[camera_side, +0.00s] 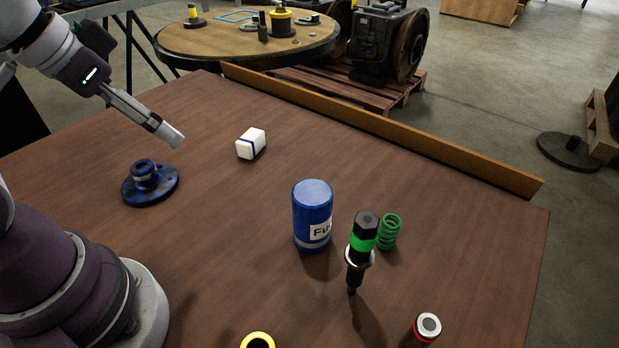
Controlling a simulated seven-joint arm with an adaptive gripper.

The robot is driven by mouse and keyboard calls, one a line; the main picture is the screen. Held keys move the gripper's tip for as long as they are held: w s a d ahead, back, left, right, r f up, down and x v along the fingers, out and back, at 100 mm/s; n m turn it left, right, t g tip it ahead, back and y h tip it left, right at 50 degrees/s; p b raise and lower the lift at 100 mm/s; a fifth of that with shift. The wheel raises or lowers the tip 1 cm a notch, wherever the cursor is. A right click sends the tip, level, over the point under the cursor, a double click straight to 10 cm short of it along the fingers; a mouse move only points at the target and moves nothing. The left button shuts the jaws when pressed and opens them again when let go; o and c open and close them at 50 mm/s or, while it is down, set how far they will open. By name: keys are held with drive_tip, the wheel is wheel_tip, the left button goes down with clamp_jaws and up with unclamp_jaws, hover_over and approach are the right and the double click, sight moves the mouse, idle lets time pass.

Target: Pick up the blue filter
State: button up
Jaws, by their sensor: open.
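The blue filter (312,208) is a blue cylinder with a white label reading "Fu". It stands upright near the middle of the brown table, with nothing touching it that I can see. My gripper (172,138) is at the upper left, raised above the table and well to the left of the filter. It looks empty. Its fingers are seen from the side, so the gap between them does not show clearly.
Right of the filter stand a black and green injector (361,250) and a green spring (389,232). A white box (251,144) and a blue flanged part (150,184) lie to the left. A red-black cylinder (428,327) and a yellow-rimmed part (258,341) are in front. A wooden ledge (380,130) lines the back.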

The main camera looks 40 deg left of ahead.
drive_tip(key=o, duration=0.3)
drive_tip(key=shift+o, duration=0.2)
drive_tip(key=m+g, duration=0.5)
drive_tip(key=m, duration=0.9)
approach(311, 209)
drive_tip(key=a, duration=0.1)
drive_tip(key=w+a, duration=0.1)
drive_tip(key=a, duration=0.2)
drive_tip(key=shift+w+f, duration=0.4)
drive_tip(key=f+m, duration=0.1)
drive_tip(key=d+f+m, duration=0.1)
drive_tip(key=w+d+f+m, duration=0.1)
drive_tip(key=shift+f+g, duration=0.25)
drive_tip(key=shift+g, duration=0.05)
wheel_tip(311, 209, down, 9)
drive_tip(key=shift+w+f, duration=0.1)
drive_tip(key=shift+f, duration=0.1)
